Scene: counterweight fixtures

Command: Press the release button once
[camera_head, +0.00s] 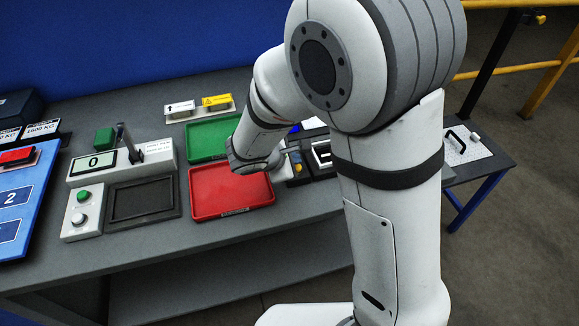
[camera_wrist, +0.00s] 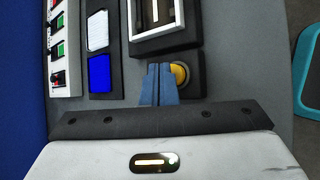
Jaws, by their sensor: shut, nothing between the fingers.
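A round yellow button (camera_wrist: 180,75) sits on a dark base in the wrist view; I cannot read a label on it. My gripper (camera_wrist: 160,68) is shut and empty, with its blue fingers just left of the button and overlapping its left edge in the picture. I cannot tell whether the fingers touch it. In the head view a small yellow spot (camera_head: 297,168) shows on a dark box right of the red tray, beside my wrist; my fingertips cannot be made out there.
The wrist view shows a dark-framed fixture (camera_wrist: 163,25) beyond the button, blue and white squares (camera_wrist: 99,74), and a switch panel (camera_wrist: 60,50). The head view shows red (camera_head: 230,192) and green (camera_head: 207,142) trays and a scale panel with green button (camera_head: 83,196).

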